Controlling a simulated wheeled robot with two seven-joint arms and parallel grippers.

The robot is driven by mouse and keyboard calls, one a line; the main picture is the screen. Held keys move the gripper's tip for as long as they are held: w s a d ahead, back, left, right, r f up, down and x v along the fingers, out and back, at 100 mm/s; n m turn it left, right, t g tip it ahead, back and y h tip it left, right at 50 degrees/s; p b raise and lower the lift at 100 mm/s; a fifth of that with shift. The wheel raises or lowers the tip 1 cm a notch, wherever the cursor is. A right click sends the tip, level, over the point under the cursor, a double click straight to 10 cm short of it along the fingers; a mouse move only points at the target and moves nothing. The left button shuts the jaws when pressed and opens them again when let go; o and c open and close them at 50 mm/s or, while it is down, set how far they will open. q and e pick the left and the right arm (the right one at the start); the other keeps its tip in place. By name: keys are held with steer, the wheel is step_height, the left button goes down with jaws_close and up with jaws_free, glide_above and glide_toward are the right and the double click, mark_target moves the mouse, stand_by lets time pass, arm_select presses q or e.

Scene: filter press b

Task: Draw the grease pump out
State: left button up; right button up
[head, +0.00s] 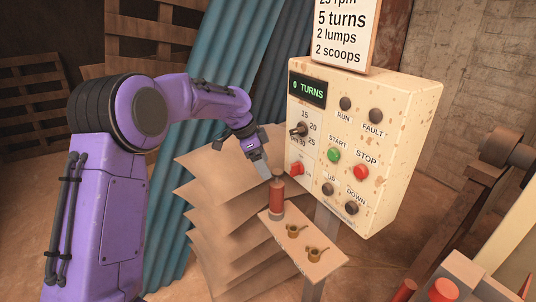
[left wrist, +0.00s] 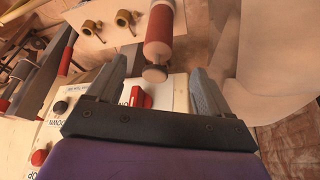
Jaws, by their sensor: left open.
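A red cylinder with a metal band and a knob on top, which looks like the grease pump (head: 277,192), stands upright on a small tan shelf (head: 327,262) below the control box. My left gripper (head: 264,172) is just above and beside its top, jaws open. In the left wrist view the pump (left wrist: 160,32) points toward the gripper (left wrist: 162,82), its round knob (left wrist: 155,73) near the gap between the open fingertips. Nothing is held. Whether a finger touches the knob cannot be told. My right gripper is not in view.
The cream control box (head: 390,140) with buttons and a "0 TURNS" display stands close right of the gripper. Two small brass scoops (head: 294,230) (head: 317,253) lie on the shelf. Red-topped parts (head: 443,291) stand at lower right.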

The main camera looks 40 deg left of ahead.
mark_target(274, 171)
arm_select(q)
steer(key=p+x, duration=0.2)
steer(key=x, duration=0.7)
steer(key=shift+d+f, duration=0.1)
steer(key=shift+f, duration=0.15)
steer(key=c, duration=1.2)
steer(key=shift+w, duration=0.1)
steer(key=shift+c, duration=0.7)
steer(key=shift+r+p, duration=0.25)
steer(key=shift+p, duration=0.05)
steer(key=shift+r+p, duration=2)
steer(key=shift+r, duration=0.2)
